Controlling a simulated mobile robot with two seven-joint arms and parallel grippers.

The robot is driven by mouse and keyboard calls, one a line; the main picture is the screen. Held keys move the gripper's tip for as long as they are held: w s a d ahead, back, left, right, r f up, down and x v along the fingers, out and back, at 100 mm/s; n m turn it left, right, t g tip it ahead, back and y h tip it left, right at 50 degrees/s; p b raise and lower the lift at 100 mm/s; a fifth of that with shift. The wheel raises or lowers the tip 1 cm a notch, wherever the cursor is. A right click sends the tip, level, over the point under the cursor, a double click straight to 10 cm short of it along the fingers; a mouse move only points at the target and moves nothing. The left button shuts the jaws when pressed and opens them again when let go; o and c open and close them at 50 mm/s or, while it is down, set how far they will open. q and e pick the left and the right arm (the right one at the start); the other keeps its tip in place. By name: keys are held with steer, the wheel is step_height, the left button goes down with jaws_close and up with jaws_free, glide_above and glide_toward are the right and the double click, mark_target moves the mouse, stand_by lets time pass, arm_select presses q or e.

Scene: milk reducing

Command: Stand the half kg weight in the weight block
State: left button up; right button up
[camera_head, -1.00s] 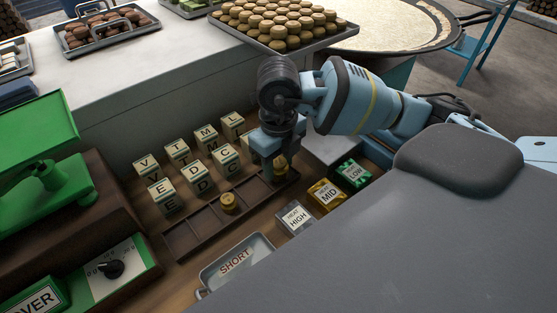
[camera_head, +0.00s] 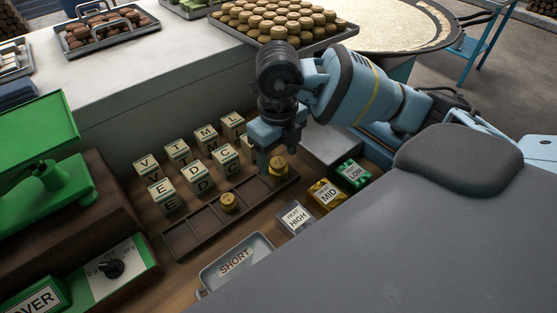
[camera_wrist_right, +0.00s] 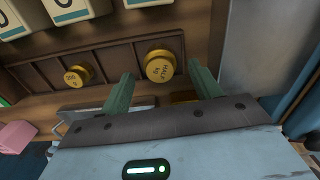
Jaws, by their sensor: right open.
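The half kg weight (camera_head: 279,167), a brass knob-topped cylinder, stands upright in the right-end compartment of the dark weight block (camera_head: 183,240). Its HALF KG label shows in the right wrist view (camera_wrist_right: 160,67). My right gripper (camera_wrist_right: 163,88) is open, with one finger on either side of the weight in that view and a gap to each. In the head view the right gripper (camera_head: 276,150) hangs just above and behind the weight. A second brass weight (camera_head: 228,202) stands in a middle compartment. My left gripper is not seen.
Letter cubes (camera_head: 196,178) stand in rows behind the block. In front are the HEAT HIGH (camera_head: 295,217), MID (camera_head: 326,194) and LOW (camera_head: 353,174) blocks and a SHORT tray (camera_head: 235,260). A green scale (camera_head: 40,190) stands at the left.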

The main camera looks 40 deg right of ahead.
mark_target(278, 163)
step_height(278, 163, up, 10)
steer(key=shift+f+p, duration=0.25)
steer(key=shift+p, duration=0.1)
